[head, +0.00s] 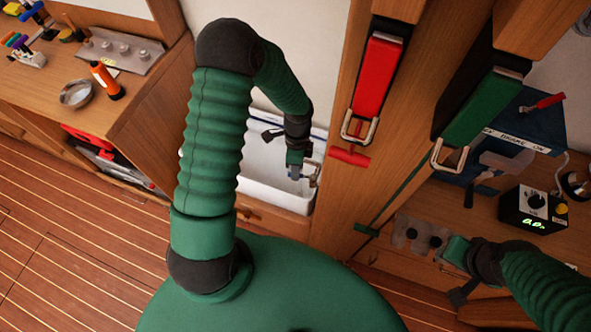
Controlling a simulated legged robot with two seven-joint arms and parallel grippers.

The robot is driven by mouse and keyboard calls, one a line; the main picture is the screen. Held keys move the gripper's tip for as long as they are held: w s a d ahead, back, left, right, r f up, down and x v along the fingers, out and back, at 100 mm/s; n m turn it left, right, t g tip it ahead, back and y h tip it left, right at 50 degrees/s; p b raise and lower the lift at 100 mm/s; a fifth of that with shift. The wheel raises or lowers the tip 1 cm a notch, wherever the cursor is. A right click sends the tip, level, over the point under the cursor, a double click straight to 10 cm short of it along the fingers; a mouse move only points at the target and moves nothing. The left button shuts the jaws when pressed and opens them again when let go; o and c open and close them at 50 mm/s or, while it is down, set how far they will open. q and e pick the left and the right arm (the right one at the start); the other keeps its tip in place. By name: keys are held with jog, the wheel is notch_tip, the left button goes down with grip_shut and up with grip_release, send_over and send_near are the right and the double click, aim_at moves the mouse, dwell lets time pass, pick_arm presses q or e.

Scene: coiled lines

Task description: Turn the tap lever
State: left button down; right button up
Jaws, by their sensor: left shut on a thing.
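The white sink basin (268,190) is set in the wooden counter near the middle of the head view. A small tap (313,174) shows at its right rim, partly hidden by my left gripper, and its lever is too small to make out clearly. My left gripper (295,173) points down over the basin's right side, with its fingers at the tap, shut on what appears to be the tap lever. My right gripper (441,256) is at the lower right, away from the sink, beside a grey panel. Its fingers are too small to read.
A wooden post with red (373,78) and green (484,108) strap-like fittings stands right of the sink. A black box with a green display (533,208) sits on the right counter. A torch (107,80) and metal bowl (76,93) lie on the left bench.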

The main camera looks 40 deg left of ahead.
pick_arm(q)
jog(key=m, duration=0.1)
jog(key=w+m, duration=0.1)
jog(key=m, duration=0.1)
jog(key=shift+w+a+y+p, duration=0.25)
jog(key=shift+a+y+p, duration=0.05)
jog(key=shift+p, duration=0.05)
jog(key=c, duration=1.4)
grip_release()
jog(key=w+r, duration=0.3)
jog(key=r, duration=1.3)
jog(key=shift+w+a+r, duration=0.15)
jog(key=shift+a, duration=0.3)
